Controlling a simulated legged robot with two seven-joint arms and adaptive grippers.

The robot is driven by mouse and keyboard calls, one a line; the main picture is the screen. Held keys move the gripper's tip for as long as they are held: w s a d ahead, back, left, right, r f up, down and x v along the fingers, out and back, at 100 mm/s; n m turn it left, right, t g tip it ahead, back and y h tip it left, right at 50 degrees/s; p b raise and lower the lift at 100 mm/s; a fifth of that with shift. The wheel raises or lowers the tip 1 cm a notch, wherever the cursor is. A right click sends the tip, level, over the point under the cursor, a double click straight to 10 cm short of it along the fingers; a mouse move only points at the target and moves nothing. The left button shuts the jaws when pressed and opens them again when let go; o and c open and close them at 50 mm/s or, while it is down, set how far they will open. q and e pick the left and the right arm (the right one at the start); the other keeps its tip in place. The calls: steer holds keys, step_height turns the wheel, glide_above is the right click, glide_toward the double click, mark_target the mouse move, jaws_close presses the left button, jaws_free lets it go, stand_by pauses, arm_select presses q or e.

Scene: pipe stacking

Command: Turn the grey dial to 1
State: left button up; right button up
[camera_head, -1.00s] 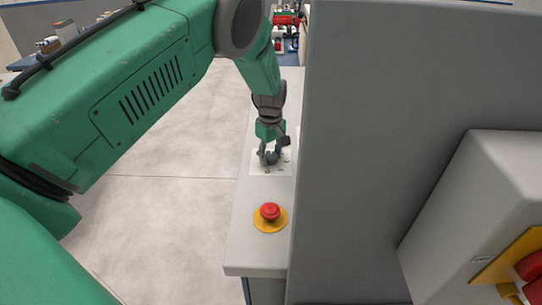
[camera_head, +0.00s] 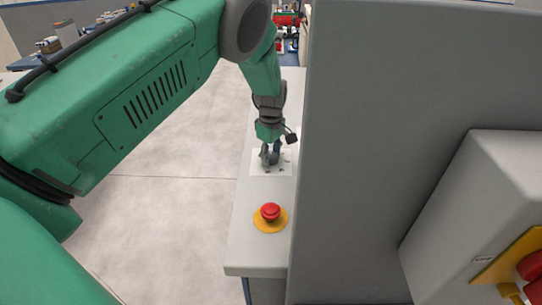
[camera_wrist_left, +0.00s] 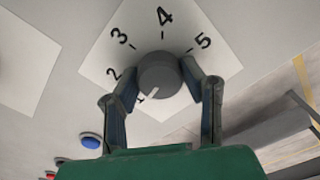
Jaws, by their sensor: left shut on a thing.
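The grey dial (camera_wrist_left: 160,72) sits on a white square plate (camera_wrist_left: 118,48) printed with black numbers 1 to 5. Its white pointer mark faces the lower left, towards the partly covered 1. My left gripper (camera_head: 270,160) reaches down onto the plate in the head view. In the left wrist view its two fingers stand on either side of the dial, shut on it. In the head view the gripper hides the dial. My right gripper is in neither view.
A red emergency button (camera_head: 270,212) on a yellow base stands near the front of the light panel (camera_head: 252,250). A tall grey wall (camera_head: 370,150) rises close on the right. A blue button (camera_wrist_left: 90,140) shows in the wrist view. Open floor lies left.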

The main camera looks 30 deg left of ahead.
mark_target(272, 155)
arm_select(q)
steer(key=o, duration=1.1)
steer(key=shift+s+d+f, duration=0.15)
steer(key=shift+f, duration=0.1)
steer(key=shift+o, duration=0.2)
steer(key=shift+r, duration=0.1)
steer(key=shift+w, duration=0.2)
steer(key=shift+r, duration=0.15)
steer(key=shift+r, duration=0.35)
step_height(272, 155, up, 11)
steer(key=shift+w+f, duration=0.1)
